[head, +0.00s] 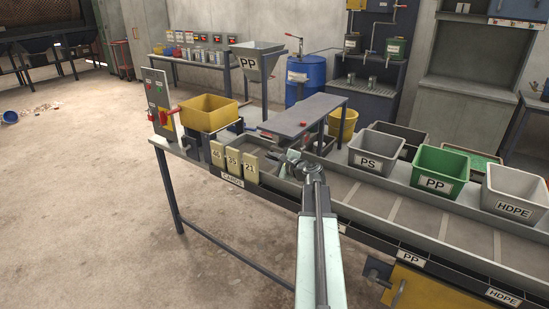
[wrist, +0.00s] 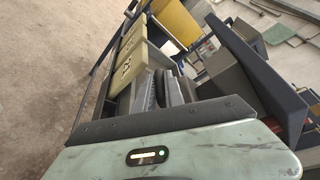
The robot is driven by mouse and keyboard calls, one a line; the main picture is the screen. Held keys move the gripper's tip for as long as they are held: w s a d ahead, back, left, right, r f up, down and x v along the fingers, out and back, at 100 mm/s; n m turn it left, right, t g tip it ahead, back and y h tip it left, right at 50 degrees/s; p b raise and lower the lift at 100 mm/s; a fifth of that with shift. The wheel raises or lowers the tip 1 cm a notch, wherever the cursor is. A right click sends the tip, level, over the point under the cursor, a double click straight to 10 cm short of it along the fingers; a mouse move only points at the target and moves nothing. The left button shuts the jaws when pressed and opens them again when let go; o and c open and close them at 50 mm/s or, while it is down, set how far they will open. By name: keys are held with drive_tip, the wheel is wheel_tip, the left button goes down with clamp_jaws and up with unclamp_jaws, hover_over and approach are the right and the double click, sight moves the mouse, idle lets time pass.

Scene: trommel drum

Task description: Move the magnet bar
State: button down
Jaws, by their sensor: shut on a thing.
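My gripper (head: 306,168) is at the left end of the sorting bench, low over the grey trough just right of the yellow number cards. In the wrist view my gripper (wrist: 165,88) is shut on a small grey piece, mostly hidden between the dark fingers. I cannot tell whether this piece is the magnet bar. No other magnet bar can be made out for sure.
Yellow cards (head: 233,161) stand close left of my gripper. A yellow bin (head: 207,112) and a control panel (head: 158,98) with a red lever are farther left. Bins marked PS (head: 375,152), PP (head: 440,170) and HDPE (head: 514,190) line the right. Open floor lies at left.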

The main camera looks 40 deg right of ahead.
drive_tip(key=shift+a+f, duration=0.15)
drive_tip(key=shift+a, duration=0.1)
drive_tip(key=c, duration=1.5)
unclamp_jaws()
drive_tip(key=shift+w, duration=0.15)
drive_tip(key=shift+o, duration=0.2)
drive_tip(key=shift+d, duration=0.1)
drive_tip(key=p+v, duration=0.1)
drive_tip(key=v, duration=0.6)
drive_tip(key=shift+s+p, duration=0.3)
drive_tip(key=shift+s, duration=0.15)
